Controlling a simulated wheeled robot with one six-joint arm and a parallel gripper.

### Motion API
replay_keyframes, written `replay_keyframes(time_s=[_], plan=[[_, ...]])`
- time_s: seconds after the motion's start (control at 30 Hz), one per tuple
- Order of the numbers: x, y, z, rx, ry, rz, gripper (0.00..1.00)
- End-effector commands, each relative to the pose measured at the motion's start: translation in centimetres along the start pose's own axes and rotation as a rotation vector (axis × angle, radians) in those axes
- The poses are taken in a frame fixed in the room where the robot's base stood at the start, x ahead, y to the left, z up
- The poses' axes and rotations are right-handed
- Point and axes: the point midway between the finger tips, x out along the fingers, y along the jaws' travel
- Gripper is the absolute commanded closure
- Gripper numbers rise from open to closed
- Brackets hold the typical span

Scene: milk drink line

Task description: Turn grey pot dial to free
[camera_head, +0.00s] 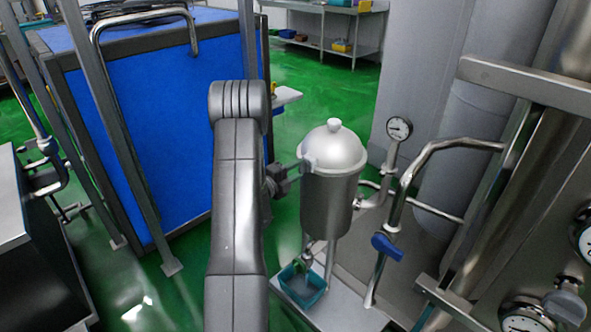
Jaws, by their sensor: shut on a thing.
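The grey metal pot (328,205) stands upright right of the middle, with a domed lid and a round top knob. My arm rises in front of it, and my gripper (293,171) reaches the pot's upper left side from the left. The gripper is shut on the small grey dial (308,163) there, just below the lid's edge. The fingers and the pot's side partly hide the dial. Its markings and the position it is set to cannot be made out.
A teal tub (303,298) sits below the pot on a metal stand. A pressure gauge (399,128), steel pipes and a blue valve handle (387,247) stand close on the right. A blue panelled frame (155,130) fills the left. Green floor shows between.

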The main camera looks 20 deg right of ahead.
Motion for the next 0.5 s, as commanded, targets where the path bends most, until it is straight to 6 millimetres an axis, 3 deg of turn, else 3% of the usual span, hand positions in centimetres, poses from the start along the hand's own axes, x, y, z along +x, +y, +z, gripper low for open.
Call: replay_keyframes(time_s=[0.43,0.47,0.5], plan=[[-0.07,0.14,0.02,-0.014,-0.002,0.002,0.86],[-0.07,0.14,0.02,-0.014,-0.002,0.002,0.61],[-0.07,0.13,0.02,-0.013,-0.002,0.002,0.53]])
